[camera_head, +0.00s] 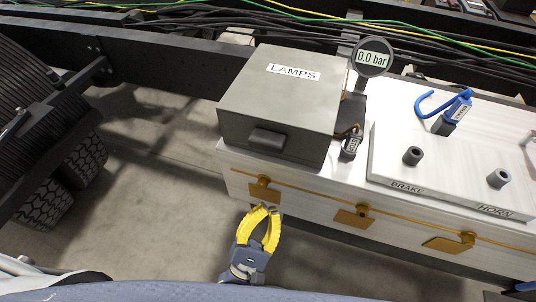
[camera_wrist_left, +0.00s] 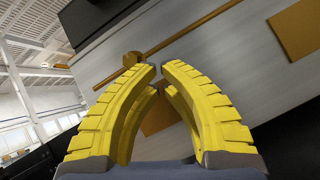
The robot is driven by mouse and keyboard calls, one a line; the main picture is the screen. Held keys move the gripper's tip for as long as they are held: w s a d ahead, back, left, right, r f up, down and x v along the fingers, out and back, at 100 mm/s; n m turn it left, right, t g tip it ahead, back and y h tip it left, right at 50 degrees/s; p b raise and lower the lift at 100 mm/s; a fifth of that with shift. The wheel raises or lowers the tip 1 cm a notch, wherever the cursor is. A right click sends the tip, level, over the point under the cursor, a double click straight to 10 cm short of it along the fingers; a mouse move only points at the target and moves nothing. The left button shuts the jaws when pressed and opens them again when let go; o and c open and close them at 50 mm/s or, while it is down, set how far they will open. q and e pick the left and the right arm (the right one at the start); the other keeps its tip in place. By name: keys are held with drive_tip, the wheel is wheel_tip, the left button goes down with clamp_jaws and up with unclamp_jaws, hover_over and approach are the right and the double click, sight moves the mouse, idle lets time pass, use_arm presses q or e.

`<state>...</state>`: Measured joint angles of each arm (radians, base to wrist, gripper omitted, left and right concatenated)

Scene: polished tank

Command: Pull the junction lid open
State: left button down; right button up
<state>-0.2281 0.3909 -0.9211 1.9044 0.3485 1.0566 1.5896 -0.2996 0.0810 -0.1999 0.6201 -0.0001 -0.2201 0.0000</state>
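My left gripper (camera_head: 265,209) has yellow ribbed fingers and is below and in front of the junction box, apart from the handle. Its fingertips are slightly apart with nothing between them; they also show in the left wrist view (camera_wrist_left: 165,68). My right gripper's fingers are not seen.
A gauge reading 0.0 bar (camera_head: 373,57) stands beside the junction box, with a small padlock-like tag (camera_head: 350,147) below. A panel marked BRAKE and HORN (camera_head: 450,170) and a blue hook-shaped part (camera_head: 430,105) lie to the right. Brass latches (camera_head: 354,216) line the pale box's front.

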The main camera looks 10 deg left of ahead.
use_arm(q)
wheel_tip(320, 180, up, 10)
drive_tip(key=s+a+n+t+y, duration=0.2)
drive_tip(key=a+n+t+y, duration=0.15)
drive_tip(key=n, duration=0.45)
drive_tip(key=d+x, duration=0.1)
drive_tip(key=x, duration=0.8)
drive_tip(key=shift+w, duration=0.3)
drive_tip(key=shift+r, duration=0.15)
